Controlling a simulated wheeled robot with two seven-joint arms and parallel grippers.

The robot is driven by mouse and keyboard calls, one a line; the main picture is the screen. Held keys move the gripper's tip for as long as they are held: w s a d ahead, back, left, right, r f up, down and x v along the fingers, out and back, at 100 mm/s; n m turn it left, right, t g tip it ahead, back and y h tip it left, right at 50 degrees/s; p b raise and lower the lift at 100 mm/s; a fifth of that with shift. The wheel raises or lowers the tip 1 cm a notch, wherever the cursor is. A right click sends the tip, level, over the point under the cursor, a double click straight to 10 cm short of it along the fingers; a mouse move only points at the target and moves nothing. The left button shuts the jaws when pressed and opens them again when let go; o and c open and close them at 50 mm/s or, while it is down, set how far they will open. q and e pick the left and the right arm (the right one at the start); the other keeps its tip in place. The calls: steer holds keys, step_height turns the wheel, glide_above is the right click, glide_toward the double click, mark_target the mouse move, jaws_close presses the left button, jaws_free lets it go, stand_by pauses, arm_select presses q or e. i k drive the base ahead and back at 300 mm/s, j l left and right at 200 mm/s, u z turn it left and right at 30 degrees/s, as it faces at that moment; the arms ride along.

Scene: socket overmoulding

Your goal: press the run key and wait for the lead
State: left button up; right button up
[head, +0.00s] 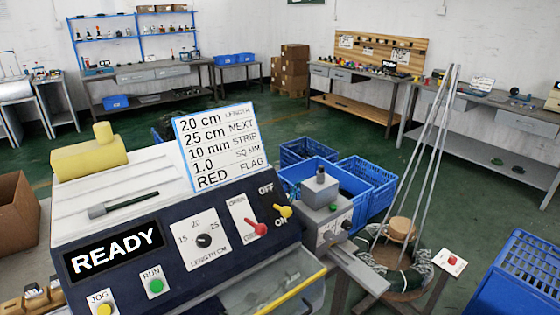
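The machine's dark front panel (115,235) fills the lower left of the head view. The green run key (156,285) sits on a white plate marked RUN. The display (113,250) reads READY in white letters. I cannot make out a finished lead at the machine. Neither of my grippers is in view.
A yellow jog key (104,310), length dial (204,240), red open/closed lever (256,228) and yellow off/on switch (284,211) share the panel. A card (217,145) lists 20 cm, 25 cm and RED. A wire coil (400,278) and blue crates (368,185) stand right.

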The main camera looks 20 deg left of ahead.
mark_target(156, 286)
steer(key=j+u, duration=0.1)
steer(key=u, duration=0.3)
steer(key=j+u, duration=0.1)
steer(key=u, duration=0.7)
steer(key=i+j, duration=0.05)
